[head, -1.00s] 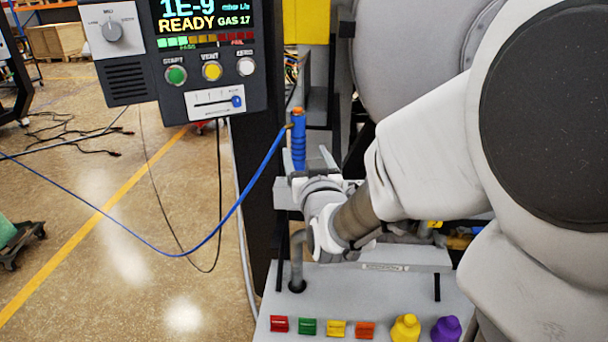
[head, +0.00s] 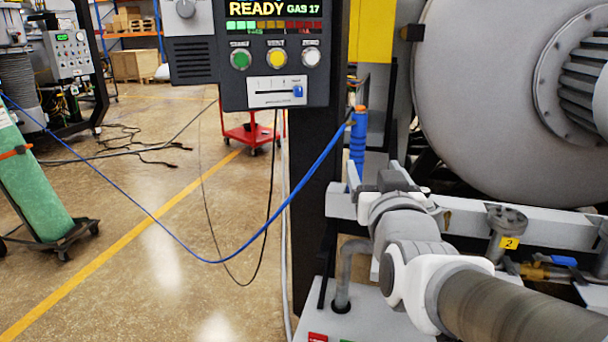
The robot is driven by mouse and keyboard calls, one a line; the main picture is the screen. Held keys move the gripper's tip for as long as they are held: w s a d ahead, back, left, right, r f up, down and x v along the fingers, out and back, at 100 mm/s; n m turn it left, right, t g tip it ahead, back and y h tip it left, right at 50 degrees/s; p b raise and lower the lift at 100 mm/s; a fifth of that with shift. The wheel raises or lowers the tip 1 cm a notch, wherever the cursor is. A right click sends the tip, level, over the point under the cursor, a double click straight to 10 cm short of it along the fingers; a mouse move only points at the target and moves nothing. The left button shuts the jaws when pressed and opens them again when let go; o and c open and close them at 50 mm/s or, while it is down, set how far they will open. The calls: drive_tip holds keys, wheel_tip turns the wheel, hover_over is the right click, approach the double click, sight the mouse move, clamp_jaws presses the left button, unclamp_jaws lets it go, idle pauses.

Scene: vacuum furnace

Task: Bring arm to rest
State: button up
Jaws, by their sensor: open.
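My arm reaches in from the lower right in the head view. My gripper (head: 377,172) is at its far end, pointing away from the camera, with its two fingers apart. A blue probe (head: 357,146) with an orange tip stands upright just beyond the left finger. A blue hose runs from its top to the left. The gap between the fingers looks empty, but I cannot tell whether a finger touches the probe. The gripper's underside is hidden.
A control box (head: 262,60) reading READY hangs left of the gripper. The large grey furnace vessel (head: 480,90) fills the upper right, with a valve (head: 507,222) below it. A grey bench top (head: 375,318) lies under my arm. A green cylinder (head: 35,180) stands left; the floor between is mostly open.

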drive_tip(key=shift+s, duration=0.15)
drive_tip(key=s+f+g+y, duration=0.1)
drive_tip(key=s+f+g, duration=1.15)
drive_tip(key=s, duration=0.45)
wheel_tip(320, 180, up, 20)
drive_tip(key=s+p, duration=0.1)
drive_tip(key=p, duration=1.9)
drive_tip(key=shift+s+d+n, duration=0.15)
drive_tip(key=shift+d+n, duration=0.15)
drive_tip(key=shift+d, duration=0.15)
drive_tip(key=shift+a+f, duration=0.1)
drive_tip(key=shift+f, duration=0.05)
